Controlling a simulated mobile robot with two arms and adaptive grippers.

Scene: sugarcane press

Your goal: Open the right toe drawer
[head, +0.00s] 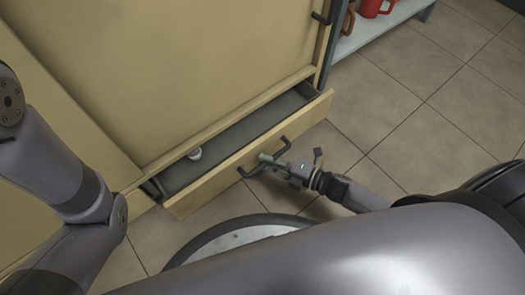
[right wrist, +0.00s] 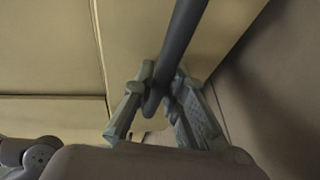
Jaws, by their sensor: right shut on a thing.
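The toe drawer (head: 205,190) at the foot of the tan cabinet stands pulled out, with its dark grey inside showing from above. Its dark bar handle (head: 283,148) is on the front panel. My right gripper (head: 268,159) is shut on this handle, reaching it from the right. In the right wrist view the dark handle bar (right wrist: 181,40) runs down between the fingers of the gripper (right wrist: 160,103). My left arm shows at the left of the head view, but its gripper is out of view.
A small pale round object (head: 195,154) is in the drawer near its back edge. The cabinet door (head: 180,60) above is shut. A shelf (head: 372,27) with red mugs (head: 372,7) stands at the top right. Tiled floor (head: 430,130) is clear to the right.

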